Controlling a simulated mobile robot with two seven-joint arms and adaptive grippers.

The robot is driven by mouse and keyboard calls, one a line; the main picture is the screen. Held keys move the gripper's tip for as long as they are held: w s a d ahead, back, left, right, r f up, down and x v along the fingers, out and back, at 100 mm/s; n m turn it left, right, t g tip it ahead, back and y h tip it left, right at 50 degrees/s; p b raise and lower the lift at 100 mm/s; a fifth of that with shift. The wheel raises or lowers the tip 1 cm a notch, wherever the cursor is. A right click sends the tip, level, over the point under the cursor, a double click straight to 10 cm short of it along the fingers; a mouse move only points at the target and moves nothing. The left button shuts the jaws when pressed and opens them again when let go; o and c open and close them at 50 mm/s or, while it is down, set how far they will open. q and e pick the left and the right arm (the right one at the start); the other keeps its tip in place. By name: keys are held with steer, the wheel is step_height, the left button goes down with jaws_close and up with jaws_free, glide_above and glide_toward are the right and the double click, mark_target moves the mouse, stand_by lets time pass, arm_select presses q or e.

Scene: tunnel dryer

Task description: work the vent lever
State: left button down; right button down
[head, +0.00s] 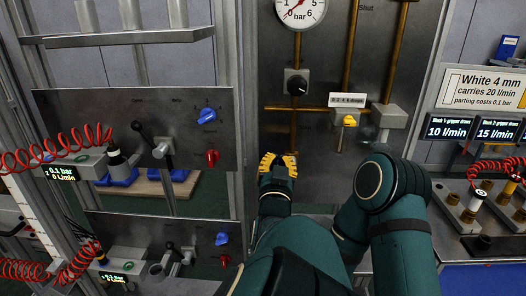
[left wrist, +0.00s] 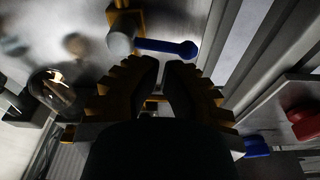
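My left gripper (head: 279,163) has yellow fingers and is in front of the grey panel, below the black knob on the brown pipe. In the left wrist view its two fingers (left wrist: 162,72) are a little apart, with nothing seen between them. Just beyond the fingertips there is a lever with a blue handle (left wrist: 167,46) on a round grey hub; I cannot tell if it is the vent lever. I cannot make it out in the head view, where no label names a vent. My right gripper is out of view.
A black knob (head: 297,83) and a yellow knob (head: 349,120) sit on the pipe panel, under a pressure gauge (head: 299,10). A panel at left carries a black lever (head: 151,141), a blue knob (head: 206,116) and a red knob (head: 211,157). A metal upright (head: 229,100) stands between the panels.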

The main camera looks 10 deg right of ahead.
arm_select(q)
steer(key=shift+w+d+f, duration=0.1)
stand_by(0.4)
steer(key=n, duration=0.1)
steer(key=f+n+b, duration=0.1)
steer(key=shift+w+n+y, duration=0.3)
steer(key=shift+r, duration=0.1)
